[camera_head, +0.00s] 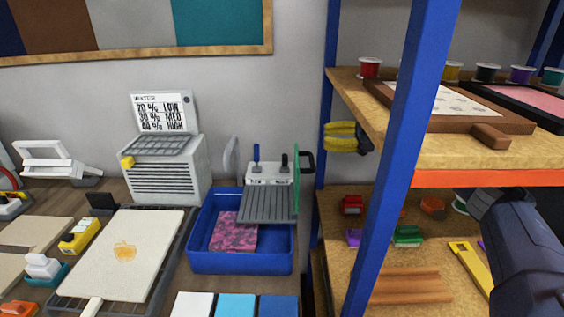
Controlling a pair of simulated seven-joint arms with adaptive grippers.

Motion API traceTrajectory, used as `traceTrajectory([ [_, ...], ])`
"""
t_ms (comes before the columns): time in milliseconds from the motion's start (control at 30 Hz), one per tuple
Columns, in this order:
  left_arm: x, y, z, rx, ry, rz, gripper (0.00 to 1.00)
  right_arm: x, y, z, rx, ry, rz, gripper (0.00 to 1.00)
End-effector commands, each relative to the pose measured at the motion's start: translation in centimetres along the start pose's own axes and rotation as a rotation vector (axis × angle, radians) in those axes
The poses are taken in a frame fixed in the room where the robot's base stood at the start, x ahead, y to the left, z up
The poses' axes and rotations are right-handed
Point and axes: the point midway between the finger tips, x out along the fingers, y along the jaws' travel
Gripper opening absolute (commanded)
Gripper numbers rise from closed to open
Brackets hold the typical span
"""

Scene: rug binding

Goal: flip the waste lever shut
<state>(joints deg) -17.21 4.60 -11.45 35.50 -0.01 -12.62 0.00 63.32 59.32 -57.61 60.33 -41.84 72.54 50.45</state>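A small grey-white machine (268,172) stands against the wall behind a blue bin (240,262). Two small upright levers rise from its top, a blue one (256,157) and a black one (284,161). Which one is the waste lever I cannot tell. A grey ribbed plate (268,206) slopes from its front over the bin. A green panel (296,181) and a black handle (307,162) are at its right side. My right gripper (480,198) is at the lower right, by the shelf and far from the machine; its fingers cannot be made out. My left gripper is out of view.
A blue shelf post (404,120) stands between my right arm and the machine. The lower shelf (335,202) holds small coloured items and a yellow tool (470,268). A grey unit (165,175) with a printed sign stands left of the machine. Yellow gloves (343,137) hang nearby.

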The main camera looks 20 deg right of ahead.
Motion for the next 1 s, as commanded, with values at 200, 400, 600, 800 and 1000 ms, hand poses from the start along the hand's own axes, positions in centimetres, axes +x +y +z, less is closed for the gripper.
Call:
traceTrajectory([
  [200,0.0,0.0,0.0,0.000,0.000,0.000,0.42,-1.7,-0.9,3.7,0.018,-0.208,-0.088,0.29],
  [400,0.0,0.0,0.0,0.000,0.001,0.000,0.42,-2.0,-1.3,5.0,0.028,-0.268,-0.110,0.29],
  [600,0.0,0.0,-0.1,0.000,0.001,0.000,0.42,0.3,-1.6,5.6,0.029,-0.268,-0.113,0.29],
  [800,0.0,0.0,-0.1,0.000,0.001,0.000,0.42,3.8,-2.0,6.5,0.028,-0.267,-0.113,0.29],
  [1000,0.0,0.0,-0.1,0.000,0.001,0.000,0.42,7.4,-2.4,7.5,0.028,-0.266,-0.112,0.29],
])
